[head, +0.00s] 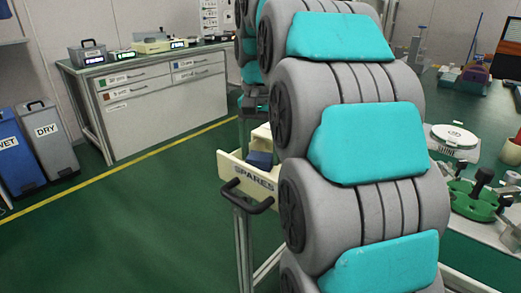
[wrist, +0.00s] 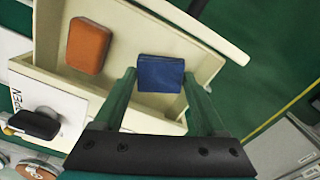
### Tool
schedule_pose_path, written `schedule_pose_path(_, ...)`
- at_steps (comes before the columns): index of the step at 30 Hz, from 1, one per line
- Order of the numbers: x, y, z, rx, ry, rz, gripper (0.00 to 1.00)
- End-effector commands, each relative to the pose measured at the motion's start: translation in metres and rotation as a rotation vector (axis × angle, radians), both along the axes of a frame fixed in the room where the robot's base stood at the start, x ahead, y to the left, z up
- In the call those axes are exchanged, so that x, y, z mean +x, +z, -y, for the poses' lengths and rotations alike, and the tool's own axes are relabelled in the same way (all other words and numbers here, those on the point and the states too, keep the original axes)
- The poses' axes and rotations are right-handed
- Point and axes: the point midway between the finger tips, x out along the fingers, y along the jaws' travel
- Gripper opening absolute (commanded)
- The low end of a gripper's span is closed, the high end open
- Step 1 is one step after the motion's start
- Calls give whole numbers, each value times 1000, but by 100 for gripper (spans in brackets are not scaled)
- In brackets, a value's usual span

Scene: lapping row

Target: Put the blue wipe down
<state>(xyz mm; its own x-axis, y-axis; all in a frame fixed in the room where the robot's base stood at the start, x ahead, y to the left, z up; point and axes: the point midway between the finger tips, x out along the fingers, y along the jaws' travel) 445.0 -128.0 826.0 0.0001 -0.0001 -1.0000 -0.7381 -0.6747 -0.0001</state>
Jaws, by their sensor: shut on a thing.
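The blue wipe (wrist: 160,73) is a small dark blue block in the wrist view, between the tips of my gripper's two green fingers (wrist: 161,84). My gripper is shut on it. The wipe is over or inside a cream tray (wrist: 118,18); I cannot tell whether it touches the floor of the tray. In the head view, a blue block (head: 260,159) shows at the cream tray marked SPARES (head: 236,175), partly hidden by its front wall.
An orange block (wrist: 88,46) lies in the tray, left of the wipe. A white panel with a black knob (wrist: 35,124) is at the lower left. In the head view, WET (head: 14,150) and DRY (head: 47,140) bins stand left; green floor between is clear.

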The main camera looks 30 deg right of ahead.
Motion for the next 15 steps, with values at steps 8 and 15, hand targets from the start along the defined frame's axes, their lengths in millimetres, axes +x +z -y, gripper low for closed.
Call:
schedule_pose_path(8,0,-5,0,-1,0,1,13)
schedule_pose_path(15,0,-9,0,0,0,0,13)
